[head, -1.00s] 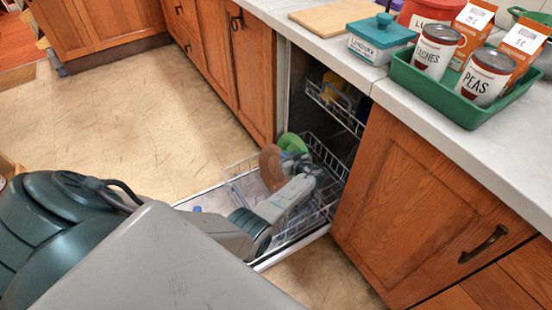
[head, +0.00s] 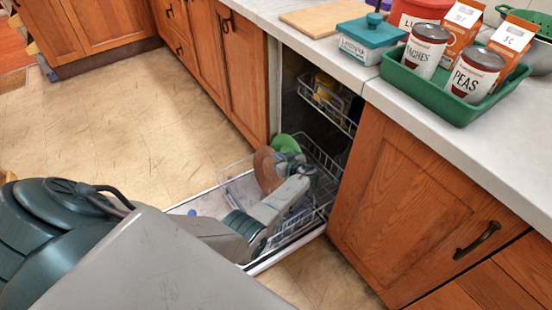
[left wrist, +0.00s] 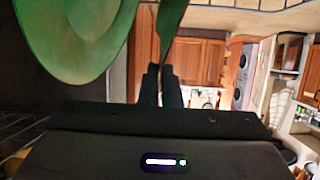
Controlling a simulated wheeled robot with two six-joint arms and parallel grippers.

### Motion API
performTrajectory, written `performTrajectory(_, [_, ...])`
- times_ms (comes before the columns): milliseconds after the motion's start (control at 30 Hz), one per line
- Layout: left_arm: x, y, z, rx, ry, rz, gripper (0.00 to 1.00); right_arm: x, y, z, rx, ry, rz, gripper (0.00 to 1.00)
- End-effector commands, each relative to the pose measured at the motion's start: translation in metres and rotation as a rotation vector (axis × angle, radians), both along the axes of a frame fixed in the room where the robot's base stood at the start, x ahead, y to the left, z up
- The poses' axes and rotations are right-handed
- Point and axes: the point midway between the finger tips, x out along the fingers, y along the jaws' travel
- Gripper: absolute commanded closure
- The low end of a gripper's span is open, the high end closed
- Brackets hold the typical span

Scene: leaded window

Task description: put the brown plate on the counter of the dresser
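The brown plate (head: 266,169) stands on edge in the lower rack of the open dishwasher. A green plate (head: 286,143) stands just behind it. My left gripper (head: 293,164) is down at the rack, close beside the plates on their right. The brown plate is not clearly seen there. My right gripper is not in view. No dresser is identifiable in the head view.
The dishwasher door (head: 205,203) is folded down beneath my left arm. The counter (head: 500,155) on the right holds a green tray (head: 445,97) with cans and cartons, a teal box (head: 372,38) and a cutting board (head: 318,18). The floor (head: 90,125) at left is clear.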

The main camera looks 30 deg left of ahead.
Motion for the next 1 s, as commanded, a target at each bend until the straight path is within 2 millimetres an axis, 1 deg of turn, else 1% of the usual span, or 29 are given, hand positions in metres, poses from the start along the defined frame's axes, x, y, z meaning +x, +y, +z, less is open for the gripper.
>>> performTrajectory(167, [0.005, -0.002, 0.015, 0.001, -0.005, 0.000, 1.00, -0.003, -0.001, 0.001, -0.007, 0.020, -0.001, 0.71])
performTrajectory(267, [0.010, -0.003, 0.029, 0.000, -0.006, -0.001, 1.00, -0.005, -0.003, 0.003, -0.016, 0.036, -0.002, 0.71])
performTrajectory(500, [0.025, -0.009, 0.079, 0.000, -0.007, 0.000, 1.00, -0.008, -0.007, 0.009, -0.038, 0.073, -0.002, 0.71])
performTrajectory(700, [0.036, -0.014, 0.112, 0.001, -0.005, 0.000, 1.00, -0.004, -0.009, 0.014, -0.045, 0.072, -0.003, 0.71])
performTrajectory(800, [0.040, -0.015, 0.125, 0.001, -0.005, 0.000, 1.00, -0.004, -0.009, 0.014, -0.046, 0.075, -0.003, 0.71])
performTrajectory(1000, [0.046, -0.018, 0.144, 0.001, -0.004, 0.000, 1.00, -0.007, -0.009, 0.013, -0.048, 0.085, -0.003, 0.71])
